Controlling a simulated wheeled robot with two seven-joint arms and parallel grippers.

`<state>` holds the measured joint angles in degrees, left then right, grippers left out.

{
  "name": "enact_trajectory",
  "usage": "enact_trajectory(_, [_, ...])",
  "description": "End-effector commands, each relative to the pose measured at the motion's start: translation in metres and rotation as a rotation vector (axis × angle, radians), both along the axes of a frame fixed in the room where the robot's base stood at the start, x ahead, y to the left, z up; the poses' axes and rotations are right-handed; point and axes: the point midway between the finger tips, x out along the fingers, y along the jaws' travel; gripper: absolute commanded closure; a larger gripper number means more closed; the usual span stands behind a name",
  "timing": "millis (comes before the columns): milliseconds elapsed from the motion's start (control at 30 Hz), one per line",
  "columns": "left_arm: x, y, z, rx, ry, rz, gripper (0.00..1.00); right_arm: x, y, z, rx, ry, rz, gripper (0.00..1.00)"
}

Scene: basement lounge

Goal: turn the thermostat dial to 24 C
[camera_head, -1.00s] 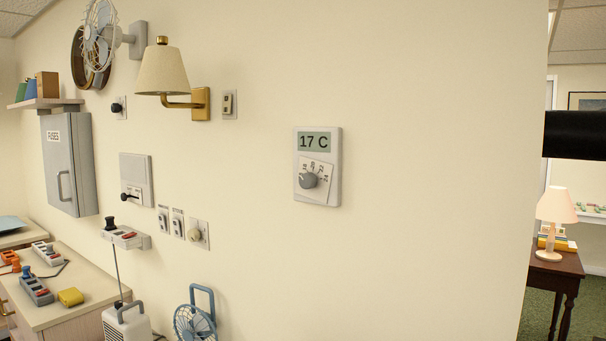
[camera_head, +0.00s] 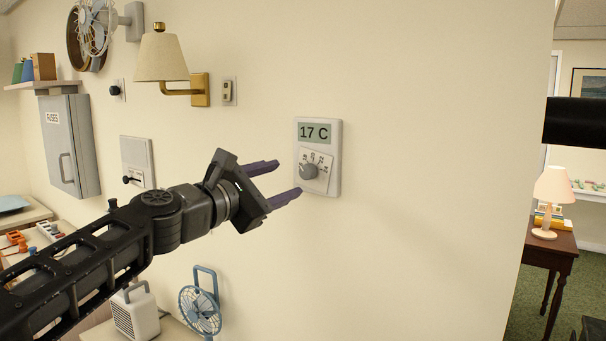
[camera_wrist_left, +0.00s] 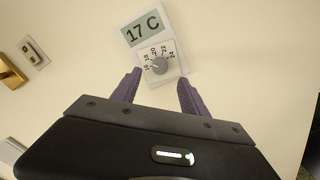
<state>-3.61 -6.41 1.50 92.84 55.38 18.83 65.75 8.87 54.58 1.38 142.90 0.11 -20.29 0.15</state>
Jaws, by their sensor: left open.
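The thermostat (camera_head: 335,155) is a white wall unit whose display (camera_head: 314,132) reads 17 C. Its round grey dial (camera_head: 308,171) sits on a scale plate below the display. In the left wrist view the dial (camera_wrist_left: 158,66) lies ahead of the fingertips, and the scale shows marks such as 20, 22 and 24. My left gripper (camera_head: 289,178) is open and empty, just left of the thermostat in the head view. Its two purple fingers (camera_wrist_left: 159,77) point toward the dial, one on either side, and do not appear to touch it. My right gripper is not in view.
A wall lamp (camera_head: 161,58), a switch (camera_head: 228,91) and a grey fuse box (camera_head: 68,145) are on the wall to the left. A blue fan (camera_head: 200,309) stands below my left arm. The wall right of the thermostat is bare.

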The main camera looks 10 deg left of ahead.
Motion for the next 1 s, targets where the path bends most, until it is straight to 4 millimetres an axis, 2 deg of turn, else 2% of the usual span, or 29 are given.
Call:
enact_trajectory(267, [0.011, -0.005, -0.001, 0.002, 0.003, 0.0, 0.48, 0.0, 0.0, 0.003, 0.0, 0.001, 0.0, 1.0])
enact_trajectory(700, [0.068, -0.027, -0.001, 0.003, 0.003, 0.002, 0.48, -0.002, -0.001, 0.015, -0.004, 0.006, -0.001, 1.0])
enact_trajectory(1000, [0.074, -0.029, -0.002, 0.003, 0.001, 0.002, 0.48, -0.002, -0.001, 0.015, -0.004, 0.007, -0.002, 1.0])
